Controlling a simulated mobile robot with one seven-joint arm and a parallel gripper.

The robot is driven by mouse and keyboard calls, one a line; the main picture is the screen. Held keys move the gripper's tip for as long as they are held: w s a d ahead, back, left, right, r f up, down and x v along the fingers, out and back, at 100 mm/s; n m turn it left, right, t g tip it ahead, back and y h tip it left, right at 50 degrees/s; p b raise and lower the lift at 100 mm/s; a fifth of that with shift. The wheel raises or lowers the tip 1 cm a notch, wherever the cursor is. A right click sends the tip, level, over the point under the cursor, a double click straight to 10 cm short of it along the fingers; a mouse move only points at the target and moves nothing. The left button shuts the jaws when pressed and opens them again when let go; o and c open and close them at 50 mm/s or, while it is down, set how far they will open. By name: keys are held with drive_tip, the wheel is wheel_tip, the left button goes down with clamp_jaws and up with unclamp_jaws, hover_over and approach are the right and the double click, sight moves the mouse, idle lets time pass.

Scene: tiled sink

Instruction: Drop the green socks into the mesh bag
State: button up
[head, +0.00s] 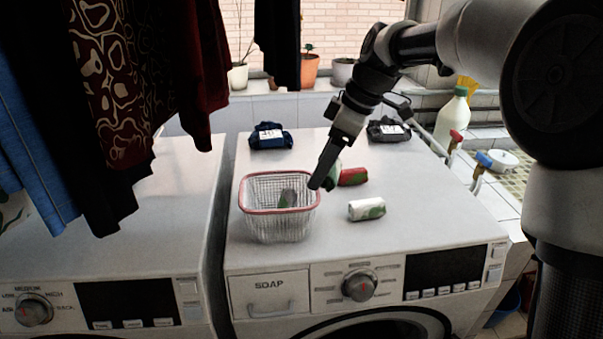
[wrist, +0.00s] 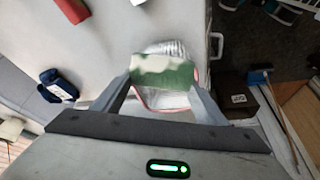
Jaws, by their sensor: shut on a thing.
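My gripper (head: 318,185) is shut on the green socks, a rolled bundle in green and white. In the wrist view the green socks (wrist: 163,73) lie across the space between my two fingers. In the head view a small part of the green socks (head: 334,173) shows behind my finger. The mesh bag (head: 268,226) is a white wire-like basket with a red rim, standing on the right-hand washing machine. My gripper is at its right rim. In the wrist view the mesh bag (wrist: 165,101) shows behind the socks, partly hidden. A grey-green item (head: 287,198) shows within the bag's outline.
A red roll (head: 353,177) and a white-and-green roll (head: 367,209) lie right of the bag. Folded blue cloth (head: 271,137) and dark cloth (head: 388,131) lie at the back. Hanging clothes (head: 110,70) fill the upper left. The machine top (head: 430,200) is clear at front right.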

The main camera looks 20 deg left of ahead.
drive_tip(key=a+f, duration=0.1)
drive_tip(key=a, duration=0.1)
drive_tip(key=a+f, duration=0.2)
drive_tip(key=shift+a, duration=0.2)
drive_tip(key=o, duration=1.1)
drive_tip(key=shift+a+f, duration=0.1)
drive_tip(key=shift+f, duration=0.05)
drive_tip(key=shift+c, duration=0.2)
drive_tip(key=d+r, duration=0.2)
drive_tip(key=d, duration=0.5)
drive_tip(key=d+r, duration=0.3)
drive_tip(key=d, duration=0.4)
